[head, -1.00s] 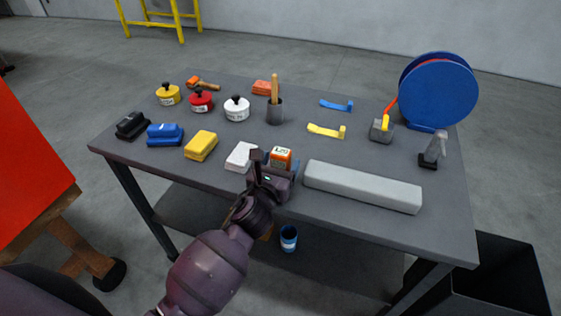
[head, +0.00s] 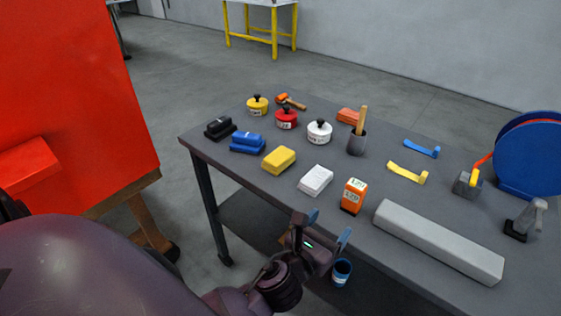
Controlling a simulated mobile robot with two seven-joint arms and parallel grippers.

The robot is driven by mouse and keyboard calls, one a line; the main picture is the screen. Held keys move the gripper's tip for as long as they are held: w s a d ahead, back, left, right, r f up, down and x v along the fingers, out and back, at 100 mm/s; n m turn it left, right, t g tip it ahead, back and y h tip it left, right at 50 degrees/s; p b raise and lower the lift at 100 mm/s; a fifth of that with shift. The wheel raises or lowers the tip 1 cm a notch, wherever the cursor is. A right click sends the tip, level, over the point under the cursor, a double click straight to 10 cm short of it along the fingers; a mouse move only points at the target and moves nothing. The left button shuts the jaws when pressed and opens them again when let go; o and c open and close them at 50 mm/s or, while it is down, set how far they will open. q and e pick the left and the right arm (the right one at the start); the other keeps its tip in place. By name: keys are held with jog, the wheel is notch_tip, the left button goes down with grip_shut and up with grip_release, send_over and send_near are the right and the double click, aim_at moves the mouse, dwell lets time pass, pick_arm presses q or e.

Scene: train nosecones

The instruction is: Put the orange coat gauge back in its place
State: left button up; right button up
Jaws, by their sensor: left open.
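The orange coat gauge (head: 354,196), a small orange block with a pale display face, stands upright on the grey table, between the white block (head: 316,181) and the long grey bar (head: 438,241). Its whole front shows. My left gripper (head: 328,228) is open and empty, with its two blue-tipped fingers apart. It is at the table's front edge, nearer to me than the gauge and apart from it. My right gripper is not in view.
Yellow (head: 279,160), blue (head: 247,143) and black (head: 219,128) blocks line the table's left. Behind stand lidded pots (head: 319,132) and a dark cup (head: 357,144). A blue reel (head: 533,155) is at right. A red panel (head: 80,100) stands left of the table.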

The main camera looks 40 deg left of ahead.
pick_arm(q)
jog(key=s+a+f+n+g, duration=0.3)
jog(key=s+a+f+n, duration=0.2)
jog(key=n, duration=1.2)
jog(key=s+a+f+n+g, duration=0.3)
jog(key=s+f+n, duration=0.7)
jog(key=n, duration=0.8)
jog(key=shift+s+a+f+g+y, duration=0.25)
jog(key=shift+a+f+g+y, duration=0.15)
jog(key=shift+a+f, duration=0.95)
jog(key=shift+d+f, duration=0.2)
